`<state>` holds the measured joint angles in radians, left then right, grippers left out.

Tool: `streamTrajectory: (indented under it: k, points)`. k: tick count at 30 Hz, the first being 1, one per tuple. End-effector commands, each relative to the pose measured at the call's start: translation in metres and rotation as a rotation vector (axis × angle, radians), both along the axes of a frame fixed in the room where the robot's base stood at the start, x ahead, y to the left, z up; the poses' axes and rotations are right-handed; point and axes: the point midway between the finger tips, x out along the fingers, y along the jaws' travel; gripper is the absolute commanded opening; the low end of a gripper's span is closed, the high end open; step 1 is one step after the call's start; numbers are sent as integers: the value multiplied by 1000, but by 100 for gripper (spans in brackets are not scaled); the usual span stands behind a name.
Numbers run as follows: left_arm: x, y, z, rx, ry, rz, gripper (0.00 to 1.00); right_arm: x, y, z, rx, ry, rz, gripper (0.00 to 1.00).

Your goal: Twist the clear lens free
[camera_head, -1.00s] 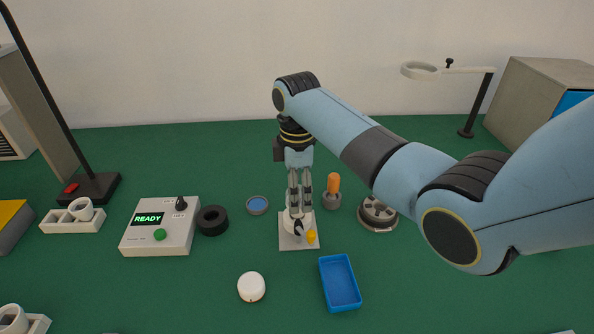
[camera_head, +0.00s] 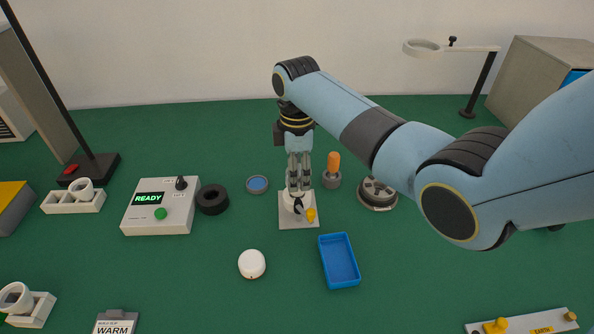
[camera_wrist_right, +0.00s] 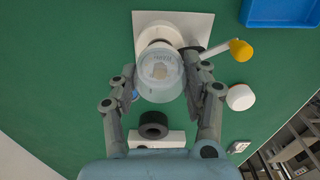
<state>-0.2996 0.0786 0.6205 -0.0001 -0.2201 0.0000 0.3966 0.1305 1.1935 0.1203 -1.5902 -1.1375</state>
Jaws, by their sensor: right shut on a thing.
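The clear lens (camera_wrist_right: 160,78) is a translucent round cup with faint markings, seated on a white round holder on a square pale plate (camera_wrist_right: 196,24). In the head view the plate (camera_head: 312,224) lies on the green bench, and the lens is mostly hidden behind my fingers. My right gripper (camera_wrist_right: 163,92) is shut on the lens, one finger on each side. It comes down from above in the head view (camera_head: 299,192). A lever with a yellow knob (camera_wrist_right: 240,50) sticks out beside the holder. My left gripper is not in view.
A blue tray (camera_head: 322,262), a white round cap (camera_head: 252,264) and a black ring (camera_head: 212,200) lie nearby. A READY control box (camera_head: 157,220) is at left. An orange-handled tool in a grey cup (camera_head: 332,180) and a grey round holder (camera_head: 377,196) stand close right.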

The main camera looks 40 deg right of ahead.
Motion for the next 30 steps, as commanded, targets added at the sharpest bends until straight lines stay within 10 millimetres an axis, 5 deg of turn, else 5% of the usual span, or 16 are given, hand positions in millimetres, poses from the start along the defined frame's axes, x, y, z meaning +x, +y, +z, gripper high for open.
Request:
streamTrajectory:
  k: [30]
  points:
    - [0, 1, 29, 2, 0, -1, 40, -2, 0, 0, 2, 6, 396, 18]
